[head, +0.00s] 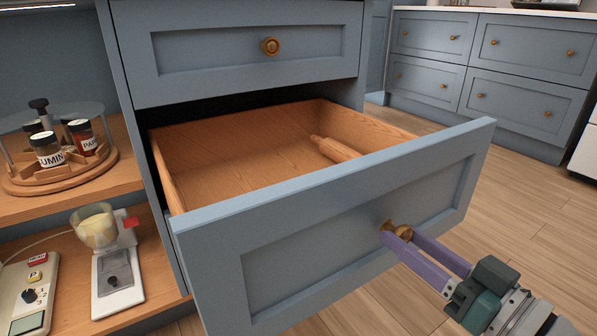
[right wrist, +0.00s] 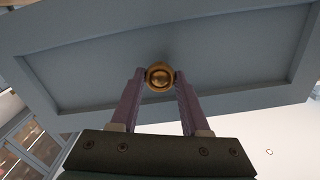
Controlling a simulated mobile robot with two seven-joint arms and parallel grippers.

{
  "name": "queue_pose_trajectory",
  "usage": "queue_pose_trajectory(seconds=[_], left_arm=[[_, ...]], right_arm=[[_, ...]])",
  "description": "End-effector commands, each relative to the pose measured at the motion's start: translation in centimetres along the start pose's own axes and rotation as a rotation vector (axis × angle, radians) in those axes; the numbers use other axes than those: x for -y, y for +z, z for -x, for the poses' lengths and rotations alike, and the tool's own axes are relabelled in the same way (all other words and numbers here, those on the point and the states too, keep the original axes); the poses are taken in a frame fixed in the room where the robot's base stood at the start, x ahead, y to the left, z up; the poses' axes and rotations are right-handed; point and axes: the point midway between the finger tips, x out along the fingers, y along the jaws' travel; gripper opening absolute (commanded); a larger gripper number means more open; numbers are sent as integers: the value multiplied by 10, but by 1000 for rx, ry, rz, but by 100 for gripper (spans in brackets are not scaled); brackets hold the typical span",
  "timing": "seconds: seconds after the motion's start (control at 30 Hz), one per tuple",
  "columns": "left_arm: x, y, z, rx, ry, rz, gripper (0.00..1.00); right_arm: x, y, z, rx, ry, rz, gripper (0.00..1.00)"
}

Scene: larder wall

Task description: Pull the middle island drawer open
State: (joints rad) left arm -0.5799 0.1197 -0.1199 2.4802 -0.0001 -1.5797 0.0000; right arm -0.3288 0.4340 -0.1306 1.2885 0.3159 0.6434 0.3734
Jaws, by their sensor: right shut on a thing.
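The middle island drawer (head: 340,215) is blue with a wooden inside and stands well out from the cabinet. A wooden rolling pin (head: 336,149) lies in it near the right wall. My right gripper (head: 396,233) is shut on the drawer's round brass knob (head: 404,230). In the right wrist view, the purple fingers (right wrist: 160,82) sit on both sides of the knob (right wrist: 160,75), against the drawer front (right wrist: 85,62). My left gripper is not in view.
A closed drawer (head: 210,48) with a brass knob is above. More blue drawers (head: 430,85) stand at the back right. The wooden floor at right is clear.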

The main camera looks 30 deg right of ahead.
Motion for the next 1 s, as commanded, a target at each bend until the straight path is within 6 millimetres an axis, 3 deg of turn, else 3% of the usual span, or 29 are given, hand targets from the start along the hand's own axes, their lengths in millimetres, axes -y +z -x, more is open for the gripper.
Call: queue_pose_trajectory(seconds=[0.23,0.27,0.5,0.83,1.0], left_arm=[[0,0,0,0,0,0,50],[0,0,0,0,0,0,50],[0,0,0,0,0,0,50],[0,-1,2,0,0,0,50],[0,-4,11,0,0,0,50]], right_arm=[[0,0,0,-3,-1,0,0],[0,0,0,-3,-1,0,47],[0,0,0,-2,0,0,74],[0,0,3,1,1,0,76],[1,-2,30,5,2,-1,76]])
